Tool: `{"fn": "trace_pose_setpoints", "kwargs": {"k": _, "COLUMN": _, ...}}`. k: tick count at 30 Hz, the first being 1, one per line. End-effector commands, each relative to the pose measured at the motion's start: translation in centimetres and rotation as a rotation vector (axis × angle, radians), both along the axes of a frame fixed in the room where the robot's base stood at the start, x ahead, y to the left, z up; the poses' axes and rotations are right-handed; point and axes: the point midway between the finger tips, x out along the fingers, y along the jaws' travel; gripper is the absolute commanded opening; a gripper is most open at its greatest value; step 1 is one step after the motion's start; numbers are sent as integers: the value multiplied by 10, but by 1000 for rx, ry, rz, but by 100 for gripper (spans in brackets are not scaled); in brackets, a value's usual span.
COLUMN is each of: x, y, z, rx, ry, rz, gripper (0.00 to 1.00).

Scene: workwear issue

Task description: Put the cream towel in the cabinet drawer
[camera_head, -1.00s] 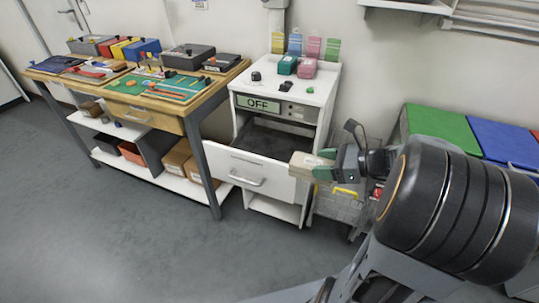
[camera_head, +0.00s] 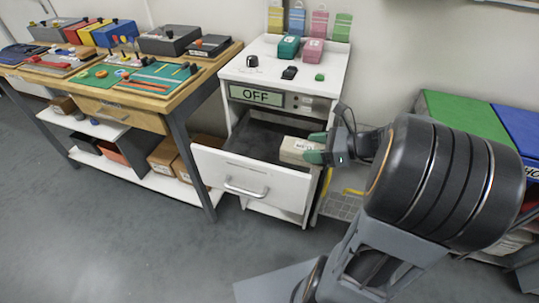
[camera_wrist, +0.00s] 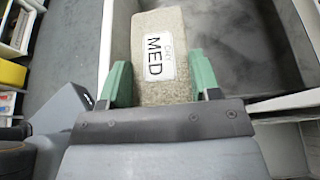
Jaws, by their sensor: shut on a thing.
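The cream towel (camera_head: 297,149) is a folded block with a white label reading "MED", which also shows in the wrist view (camera_wrist: 165,25). My gripper (camera_head: 318,150) is shut on it, with green fingertips on both sides of the towel in the wrist view (camera_wrist: 152,85). The cabinet drawer (camera_head: 240,176) is pulled open below the "OFF" panel, and its dark grey floor looks empty where it shows. The towel is over the right side of the drawer in the head view. I cannot tell how high it is above the drawer floor.
The white cabinet (camera_head: 262,75) carries teal and pink blocks and small dark knobs on top. A wooden workbench (camera_head: 170,100) with boards and boxes stands to the left. A wire basket (camera_head: 340,205) stands right of the cabinet. Bins with green (camera_head: 465,115) and blue lids are farther right.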

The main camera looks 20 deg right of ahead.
Motion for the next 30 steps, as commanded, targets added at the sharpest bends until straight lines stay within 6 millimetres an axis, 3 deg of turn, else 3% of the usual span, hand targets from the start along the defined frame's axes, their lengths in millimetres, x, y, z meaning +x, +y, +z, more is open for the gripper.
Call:
{"fn": "trace_pose_setpoints", "kwargs": {"k": 5, "x": 14, "y": 5, "z": -19, "rx": 0, "ry": 0, "rz": 5, "gripper": 30}}
{"fn": "trace_pose_setpoints", "kwargs": {"k": 15, "x": 92, "y": 28, "z": -58, "rx": 1, "ry": 2, "rz": 6, "gripper": 30}}
{"fn": "trace_pose_setpoints", "kwargs": {"k": 21, "x": 115, "y": 33, "z": -88, "rx": 0, "ry": 2, "rz": 1, "gripper": 30}}
{"fn": "trace_pose_setpoints", "kwargs": {"k": 30, "x": 127, "y": 36, "z": -101, "rx": 0, "ry": 0, "rz": 0, "gripper": 30}}
